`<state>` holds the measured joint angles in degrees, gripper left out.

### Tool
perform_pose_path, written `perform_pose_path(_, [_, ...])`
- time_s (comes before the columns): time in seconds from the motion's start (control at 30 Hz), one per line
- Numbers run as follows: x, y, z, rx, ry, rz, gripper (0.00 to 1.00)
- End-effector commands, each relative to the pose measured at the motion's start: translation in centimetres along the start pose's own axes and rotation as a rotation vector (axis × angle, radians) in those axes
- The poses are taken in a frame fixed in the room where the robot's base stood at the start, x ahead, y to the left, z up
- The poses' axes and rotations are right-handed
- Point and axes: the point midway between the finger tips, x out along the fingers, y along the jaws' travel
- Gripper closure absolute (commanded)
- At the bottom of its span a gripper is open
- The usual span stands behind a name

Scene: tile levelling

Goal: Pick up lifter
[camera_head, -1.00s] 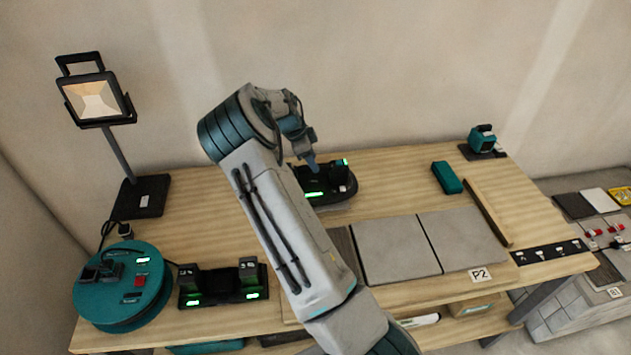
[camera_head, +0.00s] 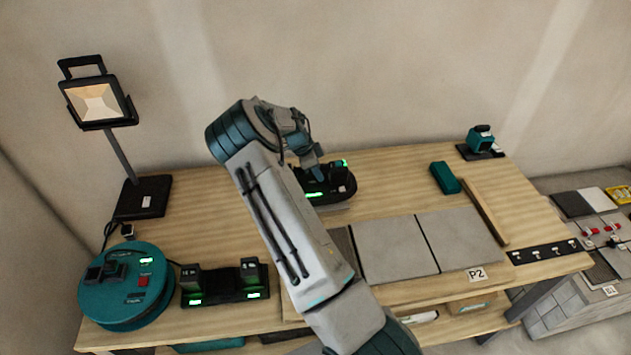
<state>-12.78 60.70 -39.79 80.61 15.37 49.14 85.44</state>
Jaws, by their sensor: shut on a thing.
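A black, rounded device with green lights (camera_head: 338,186), which looks like the lifter, is at the middle back of the bench. My arm and wrist cover its left part. My gripper (camera_head: 318,174) points down onto its top and is shut on it. The fingertips are small and partly hidden, so the exact grip does not show. I cannot tell whether the lifter's base touches the bench.
Two grey tiles (camera_head: 396,249) lie right of my arm, with a wooden bar (camera_head: 488,212) and a teal block (camera_head: 445,177) beyond. A charger (camera_head: 224,284), a teal reel (camera_head: 125,285) and a work lamp (camera_head: 97,103) stand left.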

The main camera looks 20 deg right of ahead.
Motion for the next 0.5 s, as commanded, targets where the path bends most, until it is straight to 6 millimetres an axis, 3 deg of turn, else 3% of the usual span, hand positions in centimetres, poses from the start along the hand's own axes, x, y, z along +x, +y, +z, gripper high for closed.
perform_pose_path(0.27, [-0.8, -0.2, -0.3, 0.002, 0.001, -0.007, 1.00])
perform_pose_path(0.5, [-3.0, -0.2, -1.3, 0.002, 0.000, -0.008, 1.00])
